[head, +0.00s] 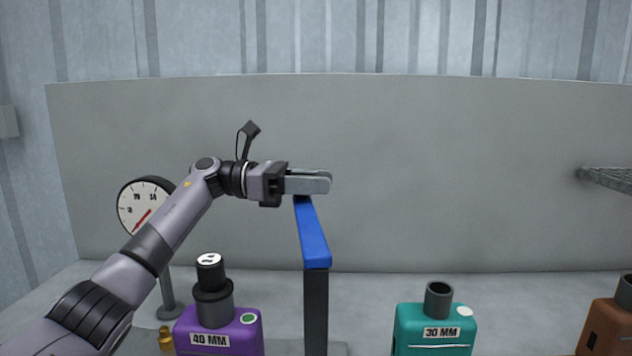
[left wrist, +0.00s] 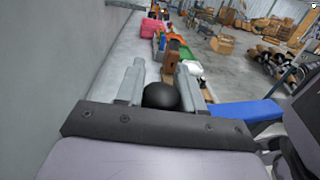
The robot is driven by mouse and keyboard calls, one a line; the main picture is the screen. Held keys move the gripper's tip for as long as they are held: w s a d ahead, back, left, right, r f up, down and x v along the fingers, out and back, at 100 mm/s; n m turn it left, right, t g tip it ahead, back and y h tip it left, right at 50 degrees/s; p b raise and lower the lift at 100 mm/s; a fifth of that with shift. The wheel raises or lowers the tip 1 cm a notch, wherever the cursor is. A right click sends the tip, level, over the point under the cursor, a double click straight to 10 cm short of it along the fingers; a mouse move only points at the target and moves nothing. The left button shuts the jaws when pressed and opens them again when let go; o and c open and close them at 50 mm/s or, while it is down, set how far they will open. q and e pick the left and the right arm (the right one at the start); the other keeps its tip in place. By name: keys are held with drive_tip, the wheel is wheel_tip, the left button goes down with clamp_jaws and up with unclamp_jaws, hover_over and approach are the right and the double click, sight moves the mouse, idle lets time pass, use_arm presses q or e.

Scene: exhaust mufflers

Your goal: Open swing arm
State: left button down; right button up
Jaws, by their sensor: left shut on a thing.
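The swing arm is a blue bar (head: 312,235) on a dark post (head: 316,310), running away from me toward the back wall. My left gripper (head: 312,182) reaches in from the left over the far end of the bar, its grey fingers pointing right. In the left wrist view, a round black knob (left wrist: 162,97) sits between its two fingers, and it is shut on this knob. In the head view the fingers hide the knob. The blue bar also shows in the left wrist view (left wrist: 243,111), right of the gripper. My right gripper is not in view.
A round dial gauge (head: 143,208) stands behind my left arm. A purple muffler (head: 245,346) marked 40 MM is left of the post. A teal muffler (head: 420,318) marked 30 MM and a brown one (head: 607,330) are to the right. A grey panel (head: 450,170) closes the back.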

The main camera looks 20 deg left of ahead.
use_arm(q)
drive_tip(key=c, duration=0.8)
unclamp_jaws()
drive_tip(key=shift+r+p, duration=2.25)
drive_tip(key=shift+r, duration=7.75)
